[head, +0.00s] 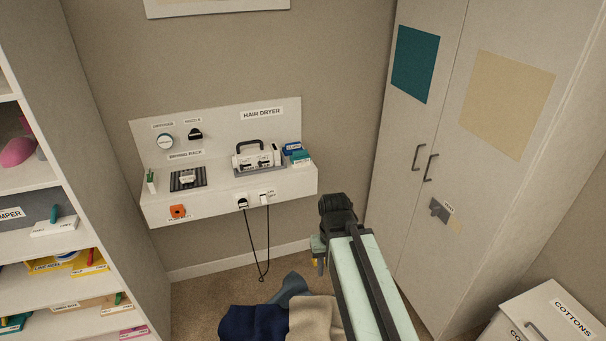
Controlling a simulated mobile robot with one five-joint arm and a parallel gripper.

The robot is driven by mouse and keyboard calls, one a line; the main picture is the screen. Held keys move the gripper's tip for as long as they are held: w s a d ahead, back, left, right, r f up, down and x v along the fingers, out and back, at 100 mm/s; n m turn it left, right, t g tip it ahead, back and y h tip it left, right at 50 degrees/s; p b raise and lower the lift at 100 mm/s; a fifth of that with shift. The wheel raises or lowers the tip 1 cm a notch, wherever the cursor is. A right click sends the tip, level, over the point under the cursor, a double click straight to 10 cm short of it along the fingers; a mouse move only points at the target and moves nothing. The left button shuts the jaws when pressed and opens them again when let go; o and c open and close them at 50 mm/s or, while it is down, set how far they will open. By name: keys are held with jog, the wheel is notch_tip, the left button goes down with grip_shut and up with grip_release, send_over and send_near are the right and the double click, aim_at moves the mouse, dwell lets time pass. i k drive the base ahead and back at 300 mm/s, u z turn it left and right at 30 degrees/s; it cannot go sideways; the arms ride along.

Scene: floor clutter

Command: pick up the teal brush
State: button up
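I cannot make out a teal brush for certain. A small teal item (301,157) sits at the right end of the wall shelf, under a dark blue one, but its shape is too small to tell. A slim teal-green handle (54,214) stands on a white labelled block in the left shelving. My arm reaches up from the bottom right. Its dark end, my gripper (319,256), hangs in front of the wall, to the right of the hanging cord and above the clothes. Its fingers are too small to tell open from shut. I see nothing held.
The wall shelf (230,200) holds a hair dryer (257,158) and small items. Dark blue, beige and grey-blue cloths (252,324) lie on the carpet below. A tall cabinet (400,200) and a white Cottons box (550,315) stand at right, open-fronted shelving (40,280) at left.

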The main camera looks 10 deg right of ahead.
aim_at(298, 158)
jog(key=z, duration=0.05)
jog(key=k, duration=0.25)
jog(key=z, duration=0.6)
jog(key=i, duration=2.75)
jog(key=u, duration=3.75)
